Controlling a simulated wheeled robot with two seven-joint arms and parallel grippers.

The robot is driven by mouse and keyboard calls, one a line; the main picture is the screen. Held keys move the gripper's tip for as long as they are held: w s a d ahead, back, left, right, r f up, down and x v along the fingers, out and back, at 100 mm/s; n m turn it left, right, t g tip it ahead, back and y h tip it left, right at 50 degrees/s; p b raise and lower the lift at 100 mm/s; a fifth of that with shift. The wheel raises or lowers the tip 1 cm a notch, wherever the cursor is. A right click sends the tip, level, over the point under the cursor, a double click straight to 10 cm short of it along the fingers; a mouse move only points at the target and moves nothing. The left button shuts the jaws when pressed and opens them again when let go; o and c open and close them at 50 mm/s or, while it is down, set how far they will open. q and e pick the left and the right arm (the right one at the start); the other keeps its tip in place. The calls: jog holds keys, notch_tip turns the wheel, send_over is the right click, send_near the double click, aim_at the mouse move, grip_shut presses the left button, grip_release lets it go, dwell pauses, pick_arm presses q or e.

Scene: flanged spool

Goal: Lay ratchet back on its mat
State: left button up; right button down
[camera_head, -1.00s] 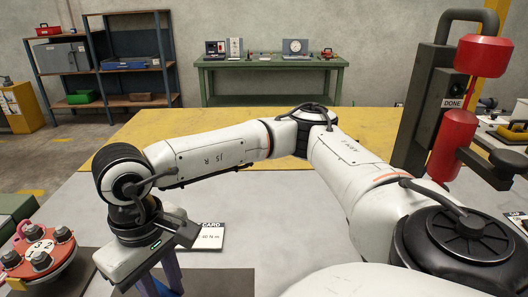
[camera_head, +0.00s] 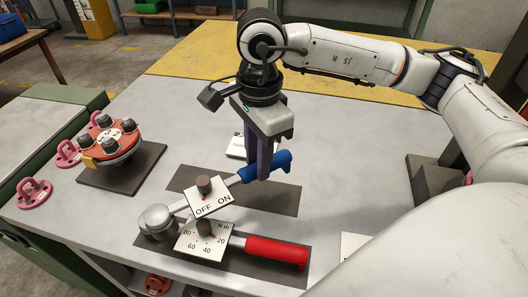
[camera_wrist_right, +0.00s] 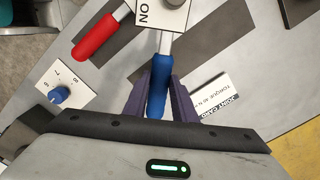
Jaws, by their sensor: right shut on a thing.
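The ratchet has a blue handle (camera_head: 280,163), a metal shaft and a white OFF/ON plate (camera_head: 208,199). My right gripper (camera_head: 262,172) is shut on the blue handle, which also shows between its purple fingers in the right wrist view (camera_wrist_right: 158,85). The ratchet slants over a dark mat (camera_head: 278,200), its head end reaching toward the red-handled wrench's round head (camera_head: 155,219). The two heads overlap in the head view, and I cannot tell whether they touch. Whether the ratchet is clear of the mat is hard to tell. My left gripper is not in view.
The red-handled wrench (camera_head: 276,252) with its N m plate lies on a nearer dark mat. A red flanged spool (camera_head: 112,138) stands on another mat at left, with pink shackles (camera_head: 34,192) around. A joint card (camera_wrist_right: 213,97) lies beside the gripper.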

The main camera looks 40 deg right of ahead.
jog(key=m, duration=0.2)
jog(key=d+m, duration=0.1)
jog(key=m, duration=0.1)
jog(key=w+m, duration=0.1)
jog(key=m, duration=0.1)
jog(key=shift+d, duration=0.3)
jog(key=m, duration=0.2)
jog(key=shift+w+d+m+b, duration=0.2)
jog(key=shift+d+m+b, duration=0.15)
jog(key=shift+m, duration=0.05)
jog(key=shift+f, duration=0.1)
notch_tip(320, 180, down, 4)
jog(key=b, duration=0.3)
jog(key=shift+f, duration=0.25)
jog(key=shift+f+b, duration=0.35)
jog(key=shift+f, duration=0.15)
